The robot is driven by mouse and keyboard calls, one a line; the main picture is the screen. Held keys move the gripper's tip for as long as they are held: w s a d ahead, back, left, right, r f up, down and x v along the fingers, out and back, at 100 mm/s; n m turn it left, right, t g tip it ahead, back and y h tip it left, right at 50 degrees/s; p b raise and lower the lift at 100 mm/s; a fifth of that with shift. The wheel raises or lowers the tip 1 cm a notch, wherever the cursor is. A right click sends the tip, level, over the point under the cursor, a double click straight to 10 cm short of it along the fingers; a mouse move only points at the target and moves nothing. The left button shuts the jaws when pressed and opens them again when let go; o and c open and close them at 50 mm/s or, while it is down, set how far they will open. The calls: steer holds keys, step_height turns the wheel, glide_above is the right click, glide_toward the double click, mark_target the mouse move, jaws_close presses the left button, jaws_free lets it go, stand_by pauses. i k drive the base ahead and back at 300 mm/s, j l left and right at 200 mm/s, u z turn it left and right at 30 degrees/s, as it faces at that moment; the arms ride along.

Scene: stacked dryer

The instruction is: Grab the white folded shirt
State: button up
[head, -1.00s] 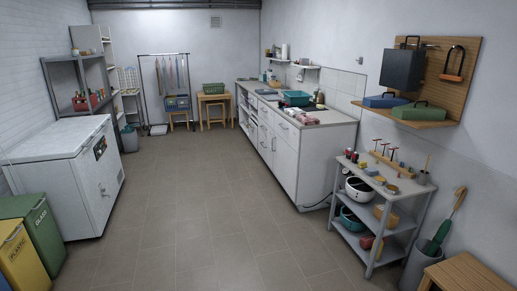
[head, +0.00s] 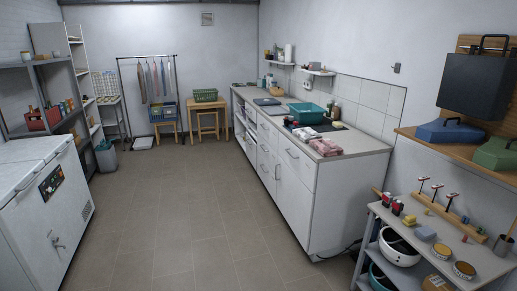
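I cannot make out a white folded shirt for certain. A small stack of pink and pale folded cloth (head: 324,146) lies on the near end of the white counter (head: 300,195). A flat grey-blue item (head: 267,101) lies farther back on the counter, too small to identify. Several garments (head: 154,78) hang on a rack at the back wall. My gripper is not in view.
A teal basin (head: 306,113) stands on the counter. A tool cart (head: 440,240) is at the near right, a white chest freezer (head: 40,220) at the left. A green basket (head: 205,95) sits on a wooden table at the back. The floor between (head: 180,210) is clear.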

mark_target(305, 134)
steer(key=i, duration=2.05)
steer(key=i+z, duration=0.2)
steer(key=i, duration=0.3)
steer(key=i+j+z, duration=0.2)
steer(key=i, duration=0.35)
steer(key=i+j+z, duration=0.15)
steer(key=i, duration=0.35)
steer(key=i+j+z, duration=0.2)
steer(key=i+j, duration=0.15)
steer(key=i+j+z, duration=0.65)
steer(key=i+j, duration=0.1)
steer(key=i, duration=0.05)
